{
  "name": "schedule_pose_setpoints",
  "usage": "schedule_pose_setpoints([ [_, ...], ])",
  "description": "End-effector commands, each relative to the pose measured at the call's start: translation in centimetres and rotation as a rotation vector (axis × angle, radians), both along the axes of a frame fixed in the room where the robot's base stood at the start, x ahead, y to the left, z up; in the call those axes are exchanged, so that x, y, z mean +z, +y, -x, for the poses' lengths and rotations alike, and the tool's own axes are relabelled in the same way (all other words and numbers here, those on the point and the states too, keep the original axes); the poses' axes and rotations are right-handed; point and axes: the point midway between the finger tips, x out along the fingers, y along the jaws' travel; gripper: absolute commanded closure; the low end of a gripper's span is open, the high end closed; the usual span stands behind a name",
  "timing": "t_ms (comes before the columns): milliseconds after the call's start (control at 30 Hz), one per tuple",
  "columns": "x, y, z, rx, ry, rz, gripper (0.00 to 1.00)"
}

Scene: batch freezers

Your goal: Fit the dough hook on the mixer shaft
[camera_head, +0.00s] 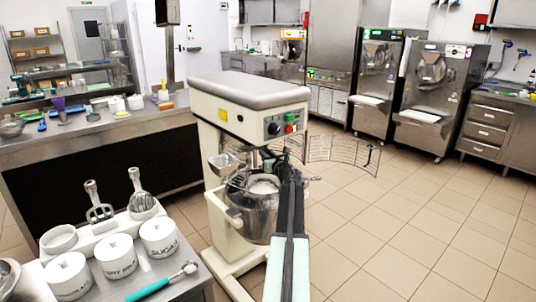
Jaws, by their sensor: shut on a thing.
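The cream mixer (248,105) stands in the middle, with its grey-topped head over a steel bowl (262,222). My arm reaches up from the bottom edge, and my gripper (284,158) is at the mixer, under the right part of the head and above the bowl's rim. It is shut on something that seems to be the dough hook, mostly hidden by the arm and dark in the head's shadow. The shaft is not clear to see, so I cannot tell whether the hook touches it.
The wire bowl guard (343,152) is swung out to the right of my gripper. A steel table at lower left bears white tubs (115,258), scoops and a teal-handled tool (162,282). Batch freezers (432,95) stand at the back right. The tiled floor (420,225) on the right is clear.

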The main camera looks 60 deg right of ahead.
Motion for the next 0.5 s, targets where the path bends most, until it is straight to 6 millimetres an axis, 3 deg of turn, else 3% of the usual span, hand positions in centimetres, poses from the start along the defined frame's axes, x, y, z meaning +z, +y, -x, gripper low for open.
schedule_pose_setpoints([
  [400,-0.05,-1.29,0.32,0.533,0.001,0.001,1.0],
  [433,-0.05,-0.96,0.36,0.551,0.001,0.001,0.77],
  [500,-0.05,-0.49,0.46,0.544,0.001,0.001,0.57],
])
